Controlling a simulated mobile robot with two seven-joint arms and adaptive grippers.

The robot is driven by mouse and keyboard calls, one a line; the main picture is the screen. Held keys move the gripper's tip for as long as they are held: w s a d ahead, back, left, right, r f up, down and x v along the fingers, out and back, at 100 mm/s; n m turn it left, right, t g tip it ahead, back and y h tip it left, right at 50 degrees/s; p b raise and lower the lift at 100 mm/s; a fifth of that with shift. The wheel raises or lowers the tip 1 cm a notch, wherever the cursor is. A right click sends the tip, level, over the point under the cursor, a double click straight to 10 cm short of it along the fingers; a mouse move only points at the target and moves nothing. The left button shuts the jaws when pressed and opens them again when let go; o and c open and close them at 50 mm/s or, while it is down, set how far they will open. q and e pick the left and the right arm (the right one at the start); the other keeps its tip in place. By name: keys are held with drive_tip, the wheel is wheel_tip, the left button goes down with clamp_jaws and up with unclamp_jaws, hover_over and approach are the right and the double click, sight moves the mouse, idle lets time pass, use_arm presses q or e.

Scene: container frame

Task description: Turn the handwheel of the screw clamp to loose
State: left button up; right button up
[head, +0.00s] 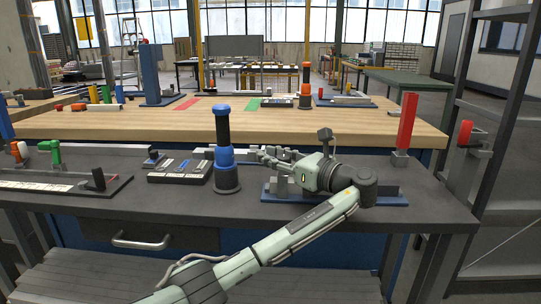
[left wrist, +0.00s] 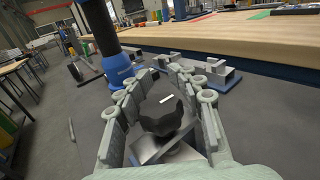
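The screw clamp (head: 281,187) is a grey metal block on a blue base plate, at the right of the dark bench. In the left wrist view the fingers of the left gripper (left wrist: 164,74) are spread on either side of the handwheel, with gaps visible. I cannot tell whether either finger touches it. My right gripper is out of view.
A blue and black post (head: 224,150) stands just left of the fingertips. A black box (head: 180,171) lies farther left. A red upright block (head: 407,122) stands at the bench's right. A wooden table (head: 100,122) is behind.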

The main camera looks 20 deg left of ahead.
use_arm(q)
drive_tip(key=shift+o, duration=0.8)
drive_tip(key=shift+s+d, duration=0.1)
drive_tip(key=shift+d, duration=0.1)
drive_tip(key=v, duration=1.1)
drive_tip(key=shift+s+d, duration=0.1)
drive_tip(key=shift+d, duration=0.2)
